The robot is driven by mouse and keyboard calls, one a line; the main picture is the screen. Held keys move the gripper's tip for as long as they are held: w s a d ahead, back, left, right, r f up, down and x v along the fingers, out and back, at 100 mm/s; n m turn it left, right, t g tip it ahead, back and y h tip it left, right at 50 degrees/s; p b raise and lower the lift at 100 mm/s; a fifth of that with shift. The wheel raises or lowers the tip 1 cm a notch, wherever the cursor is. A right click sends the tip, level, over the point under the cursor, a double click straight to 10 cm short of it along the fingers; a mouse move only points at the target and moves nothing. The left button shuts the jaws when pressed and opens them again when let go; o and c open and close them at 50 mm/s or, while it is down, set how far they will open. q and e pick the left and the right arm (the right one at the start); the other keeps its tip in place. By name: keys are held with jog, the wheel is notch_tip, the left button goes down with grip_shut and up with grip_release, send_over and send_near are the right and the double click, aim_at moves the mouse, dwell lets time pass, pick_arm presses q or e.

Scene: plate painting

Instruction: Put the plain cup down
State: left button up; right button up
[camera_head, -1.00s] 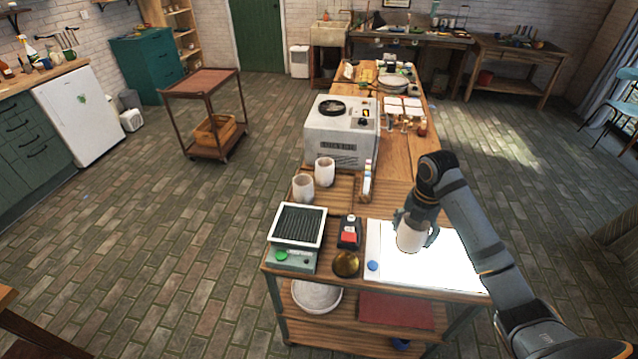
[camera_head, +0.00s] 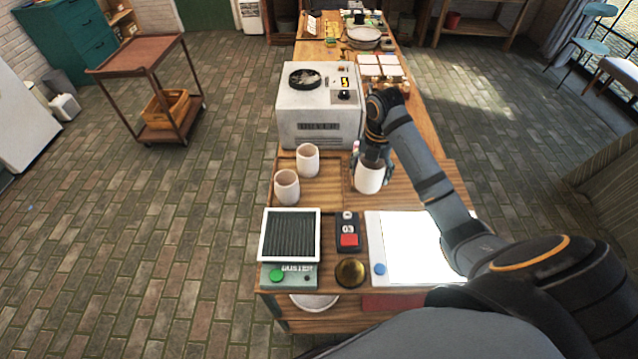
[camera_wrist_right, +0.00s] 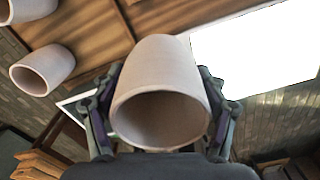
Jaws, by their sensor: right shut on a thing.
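A plain off-white cup (camera_head: 369,178) is in my right gripper (camera_head: 372,168), whose fingers close on both its sides. In the head view it is over the right part of the wooden tray area, right of the other two cups; I cannot tell whether it touches the surface. In the right wrist view the held cup (camera_wrist_right: 162,95) shows its open mouth toward the camera, between the fingers. Two similar plain cups, a rear one (camera_head: 307,160) and a front one (camera_head: 286,187), stand on the wooden tray (camera_head: 330,191). My left gripper is not in view.
The white dryer (camera_head: 318,113) stands behind the cups. In front are the duster (camera_head: 290,240), a box with a red button (camera_head: 348,236), a brass dome (camera_head: 350,272) and a bright white panel (camera_head: 415,250). Bare wood shows between the cups and these.

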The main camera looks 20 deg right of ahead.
jog(key=w+a+f+p, duration=0.1)
jog(key=w+a+f, duration=0.7)
jog(key=shift+p, duration=0.4)
jog(key=shift+w+a+f, duration=0.2)
jog(key=shift+w+f, duration=0.1)
jog(key=shift+f, duration=0.05)
jog(key=f, duration=0.3)
jog(key=shift+w+a+f, duration=0.1)
jog(key=shift+a+f, duration=0.1)
jog(key=shift+a, duration=0.05)
jog(key=shift+f, duration=0.15)
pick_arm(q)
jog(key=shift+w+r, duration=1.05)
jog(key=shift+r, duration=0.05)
pick_arm(e)
jog(key=o, duration=1.4)
